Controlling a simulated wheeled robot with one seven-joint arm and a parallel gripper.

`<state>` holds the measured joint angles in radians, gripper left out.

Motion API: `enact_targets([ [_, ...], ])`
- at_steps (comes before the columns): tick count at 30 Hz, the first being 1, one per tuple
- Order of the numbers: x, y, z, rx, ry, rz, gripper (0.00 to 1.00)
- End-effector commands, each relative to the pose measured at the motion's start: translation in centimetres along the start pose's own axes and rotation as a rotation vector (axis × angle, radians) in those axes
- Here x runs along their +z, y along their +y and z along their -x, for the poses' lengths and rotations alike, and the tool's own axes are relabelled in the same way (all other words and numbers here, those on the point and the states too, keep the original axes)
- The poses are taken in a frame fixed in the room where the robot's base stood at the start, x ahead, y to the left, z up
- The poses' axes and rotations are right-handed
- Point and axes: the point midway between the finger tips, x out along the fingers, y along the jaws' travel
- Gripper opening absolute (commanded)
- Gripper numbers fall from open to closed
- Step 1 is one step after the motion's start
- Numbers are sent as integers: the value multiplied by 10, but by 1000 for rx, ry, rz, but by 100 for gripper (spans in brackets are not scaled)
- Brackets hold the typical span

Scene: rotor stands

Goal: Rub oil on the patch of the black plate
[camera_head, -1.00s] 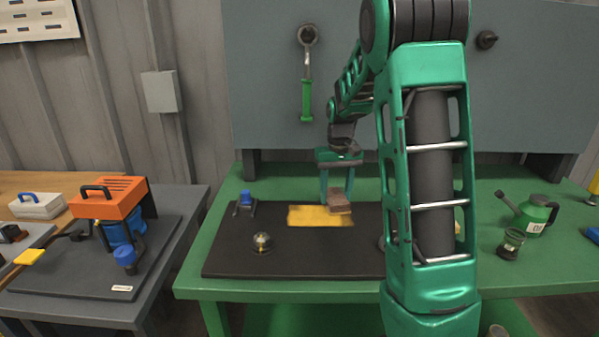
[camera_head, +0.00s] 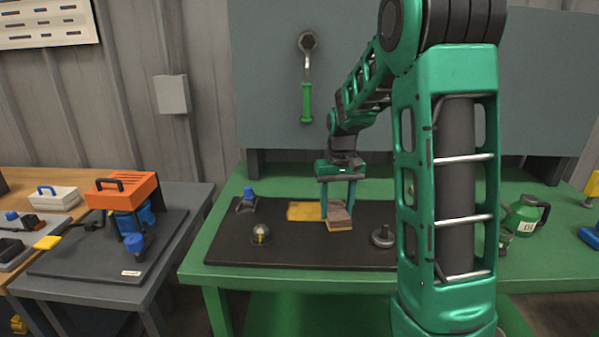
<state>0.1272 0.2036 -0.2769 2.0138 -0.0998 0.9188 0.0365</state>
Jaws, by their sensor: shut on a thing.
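The black plate (camera_head: 290,250) lies flat on the green bench. A yellow patch (camera_head: 304,211) shows on the plate's back middle part. My gripper (camera_head: 338,205) points down over the plate and is shut on a brown block-like pad (camera_head: 339,216) with a paler underside. The pad is at the right end of the visible yellow. The pad and fingers may hide part of the patch. I cannot tell whether the pad touches the plate.
On the plate are a blue-topped fitting (camera_head: 248,198), a small domed part (camera_head: 261,234) and a dark round knob (camera_head: 383,236). An orange-topped machine (camera_head: 124,195) sits on the left grey table.

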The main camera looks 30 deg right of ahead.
Motion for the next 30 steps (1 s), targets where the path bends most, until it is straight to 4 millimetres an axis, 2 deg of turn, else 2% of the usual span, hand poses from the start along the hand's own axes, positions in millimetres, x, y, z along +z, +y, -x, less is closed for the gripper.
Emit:
enact_targets([
  [5,6,-5,0,0,-1,-1,28],
  [9,5,-8,22,0,3,2,28],
  [30,6,-9,80,0,1,5,28],
])
